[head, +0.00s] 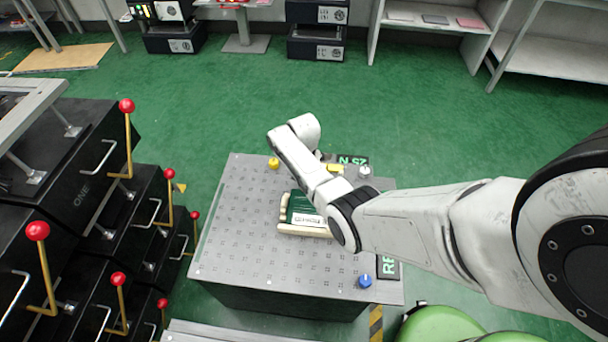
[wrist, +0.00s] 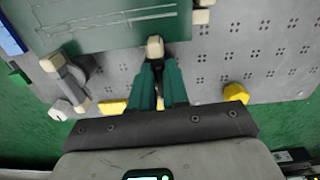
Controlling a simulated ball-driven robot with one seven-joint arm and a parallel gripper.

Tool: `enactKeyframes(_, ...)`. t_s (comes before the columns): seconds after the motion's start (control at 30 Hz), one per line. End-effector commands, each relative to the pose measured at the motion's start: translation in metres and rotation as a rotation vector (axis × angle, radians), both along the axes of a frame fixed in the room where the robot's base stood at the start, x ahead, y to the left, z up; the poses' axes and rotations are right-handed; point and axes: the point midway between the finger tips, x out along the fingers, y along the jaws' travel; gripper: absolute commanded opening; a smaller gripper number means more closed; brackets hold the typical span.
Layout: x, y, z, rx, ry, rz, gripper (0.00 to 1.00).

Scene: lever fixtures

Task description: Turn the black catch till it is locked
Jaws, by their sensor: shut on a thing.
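My gripper (wrist: 160,68) has its two green fingers close together at the edge of a dark green panel in the wrist view. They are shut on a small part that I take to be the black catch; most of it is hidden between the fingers. A pale block (wrist: 155,46) shows just beyond the fingertips. In the head view, the green case (head: 304,212) with cream edging lies on the grey perforated table (head: 235,225). My forearm and wrist reach over its far right side there, and they hide the fingertips and the catch.
Yellow knobs (wrist: 236,93) stand on the table near my fingers. A grey bar handle (wrist: 66,80) is left of them in the wrist view. A blue knob (head: 365,281) sits at the table's near right. Black cabinets with red-balled levers (head: 128,150) stand left.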

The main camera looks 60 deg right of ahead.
Motion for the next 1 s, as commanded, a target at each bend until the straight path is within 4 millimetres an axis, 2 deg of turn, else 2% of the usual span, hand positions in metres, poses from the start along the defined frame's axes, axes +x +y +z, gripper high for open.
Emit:
enactKeyframes(0.3,0.0015,-0.0005,0.0011,-0.003,-0.002,-0.072,0.00)
enactKeyframes(0.7,0.0016,-0.0010,0.0014,-0.003,-0.003,-0.080,0.00)
enactKeyframes(0.73,0.0016,-0.0010,0.0014,-0.003,-0.004,-0.080,0.16)
enactKeyframes(1.0,0.0008,-0.0006,0.0008,-0.002,-0.002,-0.079,0.40)
